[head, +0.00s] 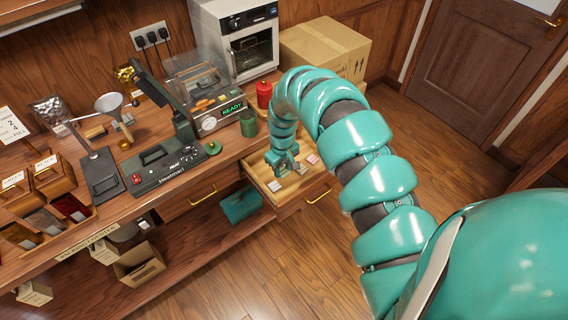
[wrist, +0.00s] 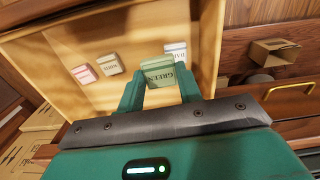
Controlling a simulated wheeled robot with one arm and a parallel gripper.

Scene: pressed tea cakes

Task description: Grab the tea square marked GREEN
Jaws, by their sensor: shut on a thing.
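The tea square marked GREEN (wrist: 159,71) is a small green block with its label facing the wrist camera. My gripper (wrist: 160,84) is shut on it, one finger at each side. In the head view my gripper (head: 284,170) is down at the open drawer (head: 268,197), and the green square is hard to make out there. Other tea squares lie in the drawer: a pink-topped one (wrist: 83,73), a tan-topped one (wrist: 110,64) and a pale one (wrist: 176,50) just behind the green one, its label partly hidden. I cannot tell whether the green square still touches the drawer floor.
On the counter above stand a green jar (head: 248,124), a red canister (head: 264,94), a heat sealer (head: 165,165) and a machine reading READY (head: 222,112). A teal box (head: 240,204) sits on the lower shelf. The floor at right is clear.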

